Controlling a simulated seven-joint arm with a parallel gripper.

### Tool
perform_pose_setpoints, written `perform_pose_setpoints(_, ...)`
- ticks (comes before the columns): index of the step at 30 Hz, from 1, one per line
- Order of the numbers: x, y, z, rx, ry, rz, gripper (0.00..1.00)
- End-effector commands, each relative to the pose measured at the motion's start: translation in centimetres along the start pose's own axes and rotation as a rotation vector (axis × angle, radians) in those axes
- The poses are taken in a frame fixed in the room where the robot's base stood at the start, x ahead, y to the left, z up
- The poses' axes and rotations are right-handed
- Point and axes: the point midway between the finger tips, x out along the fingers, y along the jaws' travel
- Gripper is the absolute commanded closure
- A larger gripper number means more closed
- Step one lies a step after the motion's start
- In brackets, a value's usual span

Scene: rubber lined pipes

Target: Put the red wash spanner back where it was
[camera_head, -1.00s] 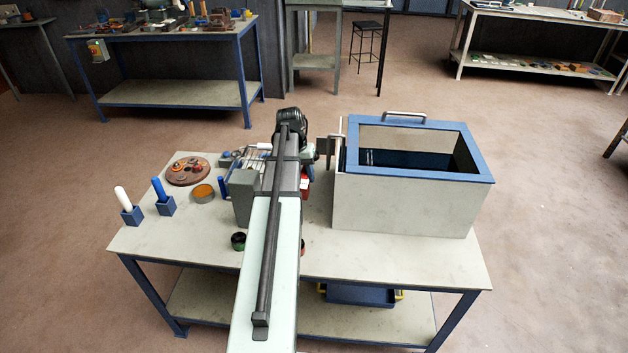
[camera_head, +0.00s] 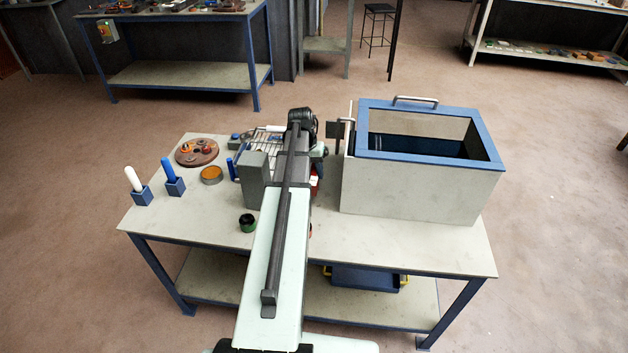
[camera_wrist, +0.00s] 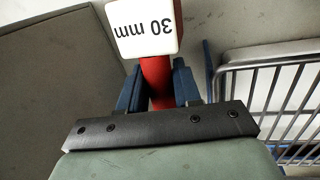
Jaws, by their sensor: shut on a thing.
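The red wash spanner (camera_wrist: 155,84) is between the blue fingers of my gripper (camera_wrist: 158,92) in the wrist view. The gripper is shut on its red shaft. A white block marked "30 mm" (camera_wrist: 143,28) tops the spanner and faces the wrist camera. In the head view a small bit of red and white (camera_head: 314,183) shows just right of my arm. My arm hides most of the gripper there. The spanner's lower end is hidden.
A grey box with a blue rim (camera_head: 430,190) stands at the bench's right. A wire rack (camera_wrist: 275,85) is right of the gripper in the wrist view. At left are a round brown board (camera_head: 190,160), an orange-topped tin (camera_head: 211,175), white and blue handles in holders, and a green-black ring (camera_head: 247,222).

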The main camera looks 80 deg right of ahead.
Motion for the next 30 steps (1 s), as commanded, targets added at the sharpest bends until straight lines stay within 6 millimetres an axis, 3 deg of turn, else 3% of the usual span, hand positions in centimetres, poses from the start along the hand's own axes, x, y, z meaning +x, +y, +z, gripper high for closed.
perform_pose_setpoints(11, 4.0, -0.8, 0.0, -0.001, -0.001, 0.0, 1.0)
perform_pose_setpoints(24, 4.5, -0.9, 0.0, 0.0, 0.0, 0.0, 1.0)
perform_pose_setpoints(25, 4.5, -0.9, 0.0, 0.0, 0.0, 0.0, 0.66)
perform_pose_setpoints(30, 4.5, -0.9, 0.0, 0.0, 0.0, 0.0, 0.5)
